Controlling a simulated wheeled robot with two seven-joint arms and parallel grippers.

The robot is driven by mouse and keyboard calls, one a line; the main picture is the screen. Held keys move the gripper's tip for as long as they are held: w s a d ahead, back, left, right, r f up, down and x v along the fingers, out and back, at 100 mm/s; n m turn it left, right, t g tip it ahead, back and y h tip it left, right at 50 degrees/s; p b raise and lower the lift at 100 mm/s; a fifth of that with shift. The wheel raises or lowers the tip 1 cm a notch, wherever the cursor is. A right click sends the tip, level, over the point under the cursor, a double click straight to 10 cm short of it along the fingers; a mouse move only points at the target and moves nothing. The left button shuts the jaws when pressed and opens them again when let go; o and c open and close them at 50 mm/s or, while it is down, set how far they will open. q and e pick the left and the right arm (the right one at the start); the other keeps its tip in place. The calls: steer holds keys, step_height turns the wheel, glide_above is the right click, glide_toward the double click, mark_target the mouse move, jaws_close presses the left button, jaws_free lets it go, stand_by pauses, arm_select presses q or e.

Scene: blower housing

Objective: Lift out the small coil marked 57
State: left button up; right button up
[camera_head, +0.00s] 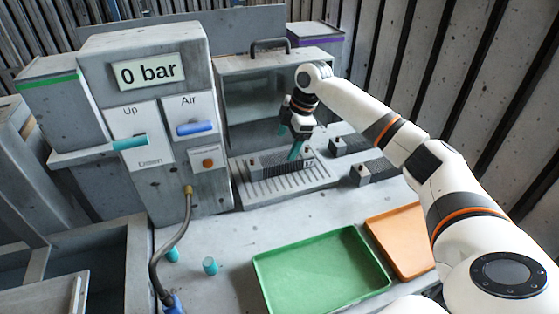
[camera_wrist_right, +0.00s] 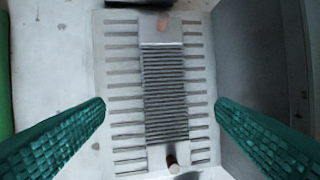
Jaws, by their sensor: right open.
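A small finned coil (camera_head: 268,160) lies on a slotted plate (camera_head: 258,190) at the open front of the grey cabinet. In the right wrist view the coil (camera_wrist_right: 165,95) runs lengthwise on the slotted plate (camera_wrist_right: 122,70), with pale end blocks and a copper stub at the near end. My left gripper is out of view.
Other dark finned parts with grey blocks (camera_head: 336,147) lie right of the plate. A green tray (camera_head: 320,270) and an orange tray (camera_head: 402,240) are empty in front. The control panel (camera_head: 150,90) reads 0 bar. A hose (camera_head: 160,250) runs down at left.

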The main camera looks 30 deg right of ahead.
mark_target(281, 158)
steer(key=shift+x, duration=0.85)
steer(key=shift+w+f, duration=0.3)
steer(key=shift+f, duration=0.1)
steer(key=p+x, duration=0.1)
steer(key=x, duration=0.2)
steer(key=shift+d+f, duration=0.1)
steer(key=shift+f, duration=0.15)
steer(key=shift+w+f, duration=0.15)
steer(key=shift+f, duration=0.25)
steer(key=c, duration=1.5)
steer(key=shift+r, duration=0.4)
jaws_close()
step_height(281, 158, up, 6)
steer(key=shift+r+b, duration=0.2)
steer(key=shift+b, duration=0.6)
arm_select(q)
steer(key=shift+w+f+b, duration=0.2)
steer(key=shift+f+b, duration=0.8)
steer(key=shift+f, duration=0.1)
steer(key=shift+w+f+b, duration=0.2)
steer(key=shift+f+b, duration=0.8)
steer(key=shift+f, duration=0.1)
arm_select(e)
steer(key=s+a, duration=0.2)
steer(key=s, duration=0.7)
steer(key=s+a, duration=0.2)
steer(key=s, duration=0.8)
steer(key=shift+s+a, duration=0.25)
steer(key=shift+a, duration=0.15)
